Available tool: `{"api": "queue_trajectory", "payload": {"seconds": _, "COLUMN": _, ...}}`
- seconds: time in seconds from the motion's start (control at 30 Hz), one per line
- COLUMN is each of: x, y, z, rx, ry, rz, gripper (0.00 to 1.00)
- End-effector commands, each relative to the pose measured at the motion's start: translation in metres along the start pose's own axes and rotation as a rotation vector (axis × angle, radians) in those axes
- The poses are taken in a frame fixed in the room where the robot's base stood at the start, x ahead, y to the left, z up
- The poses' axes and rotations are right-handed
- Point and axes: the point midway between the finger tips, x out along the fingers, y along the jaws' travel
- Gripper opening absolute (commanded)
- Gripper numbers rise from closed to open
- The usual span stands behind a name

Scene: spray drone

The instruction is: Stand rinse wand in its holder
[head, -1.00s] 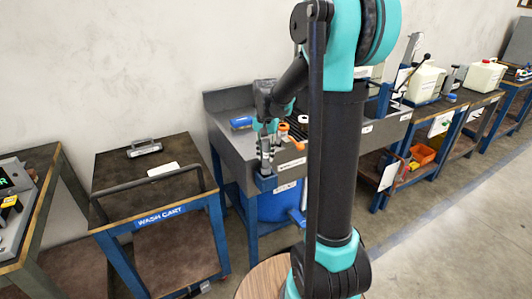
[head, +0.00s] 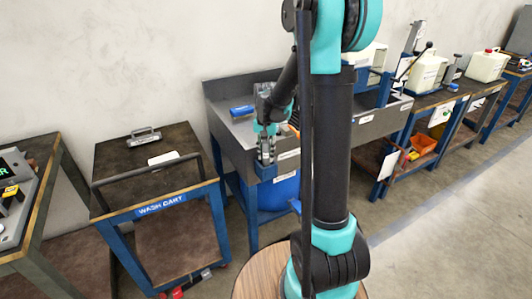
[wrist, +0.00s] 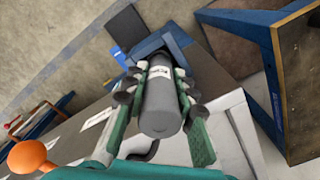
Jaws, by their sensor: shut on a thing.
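My gripper (wrist: 158,100) is shut on the rinse wand (wrist: 162,115), a dark grey cylinder with a white label, with fingers on both sides of it. The blue holder (wrist: 172,40) is just beyond the wand's far end in the wrist view, at the edge of the grey counter. The wand hides part of the holder, so I cannot tell whether its end is inside. In the head view, my gripper (head: 265,150) is over the front left corner of the sink bench, just above the blue holder (head: 266,172).
The grey sink bench (head: 228,142) carries a blue item (head: 242,110) at the back. The wash cart (head: 110,158) stands to the left across a narrow gap. A blue bin (head: 279,192) is under the bench. An orange ball-shaped part (wrist: 28,157) is at lower left in the wrist view.

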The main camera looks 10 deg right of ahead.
Motion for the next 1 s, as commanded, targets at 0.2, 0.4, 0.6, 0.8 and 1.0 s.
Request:
{"api": "queue_trajectory", "payload": {"seconds": 0.2, "x": 0.0, "y": 0.0, "z": 0.0001, "rx": 0.0, "ry": 0.0, "rz": 0.0, "gripper": 0.0}}
{"api": "queue_trajectory", "payload": {"seconds": 0.4, "x": 0.0008, "y": 0.0, "z": 0.0001, "rx": 0.0, "ry": 0.0, "rz": 0.0, "gripper": 0.0}}
{"api": "queue_trajectory", "payload": {"seconds": 0.6, "x": 0.0034, "y": 0.0, "z": 0.0002, "rx": 0.0, "ry": 0.0, "rz": 0.0, "gripper": 0.0}}
{"api": "queue_trajectory", "payload": {"seconds": 0.8, "x": 0.0061, "y": 0.0001, "z": 0.0004, "rx": 0.0, "ry": 0.0, "rz": 0.0, "gripper": 0.0}}
{"api": "queue_trajectory", "payload": {"seconds": 1.0, "x": 0.0077, "y": 0.0001, "z": 0.0005, "rx": 0.0, "ry": 0.0, "rz": 0.0, "gripper": 0.33}}
